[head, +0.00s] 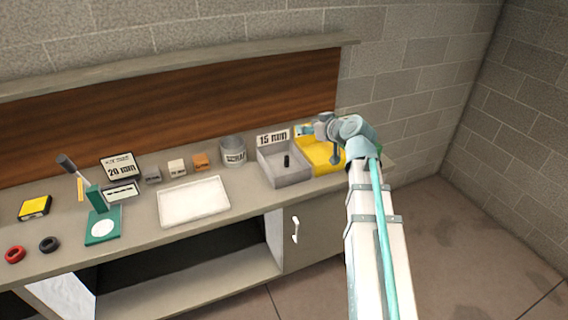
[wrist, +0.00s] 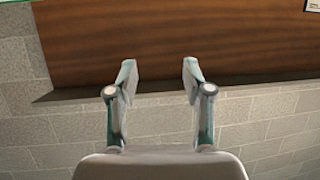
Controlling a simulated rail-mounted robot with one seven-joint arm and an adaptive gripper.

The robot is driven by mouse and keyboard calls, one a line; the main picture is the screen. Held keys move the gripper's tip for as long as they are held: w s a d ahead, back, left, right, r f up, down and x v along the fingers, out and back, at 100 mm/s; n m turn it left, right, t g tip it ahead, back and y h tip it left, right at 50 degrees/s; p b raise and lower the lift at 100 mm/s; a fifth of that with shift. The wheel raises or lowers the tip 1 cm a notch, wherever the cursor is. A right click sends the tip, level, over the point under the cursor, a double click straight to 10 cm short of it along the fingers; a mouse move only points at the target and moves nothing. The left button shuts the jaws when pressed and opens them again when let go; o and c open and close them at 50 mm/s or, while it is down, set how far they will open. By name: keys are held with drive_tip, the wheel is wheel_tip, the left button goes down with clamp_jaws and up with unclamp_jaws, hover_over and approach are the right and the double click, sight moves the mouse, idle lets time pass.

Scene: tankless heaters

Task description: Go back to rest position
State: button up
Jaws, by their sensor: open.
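My gripper (wrist: 160,76) is open in the wrist view, with its two fingers apart and nothing between them. Behind the fingers are the brown wooden back panel (wrist: 180,40) and the grey block wall (wrist: 70,130). In the head view my arm reaches up the right side, and my gripper (head: 322,128) is near the yellow bin (head: 318,156) at the right end of the bench. The arm partly hides that bin, and the fingertips are too small there to make out clearly.
A grey bin (head: 287,178) marked 15 mm holds a small black piece. A white tray (head: 193,202), a grey cup (head: 233,150), a green lever press (head: 102,225) and small blocks stand further left. A shelf (head: 170,68) runs above the panel. Floor at right is clear.

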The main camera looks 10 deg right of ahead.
idle(0.5)
drive_tip(key=s+a+f+m+g+h, duration=0.1)
drive_tip(key=s+f+m+g, duration=0.15)
drive_tip(key=s+f, duration=0.7)
drive_tip(key=s+f+m+g+h, duration=0.15)
drive_tip(key=f+g, duration=0.25)
drive_tip(key=f, duration=1.2)
drive_tip(key=s+a+f+m+g, duration=0.1)
drive_tip(key=s+f+g, duration=0.3)
drive_tip(key=s+f, duration=0.55)
drive_tip(key=s+a+f+g, duration=0.1)
drive_tip(key=s+f+g, duration=0.2)
drive_tip(key=s+f, duration=0.5)
drive_tip(key=s+a+f+g+h, duration=0.1)
drive_tip(key=s+f+g, duration=0.2)
drive_tip(key=s+f, duration=0.6)
drive_tip(key=s+a+f+g+h, duration=0.1)
drive_tip(key=s+f+g, duration=0.2)
drive_tip(key=s+f, duration=0.5)
drive_tip(key=s, duration=0.9)
drive_tip(key=shift+s+f+n, duration=0.15)
drive_tip(key=shift+s+n, duration=0.15)
drive_tip(key=shift+s, duration=0.05)
drive_tip(key=shift+h, duration=0.25)
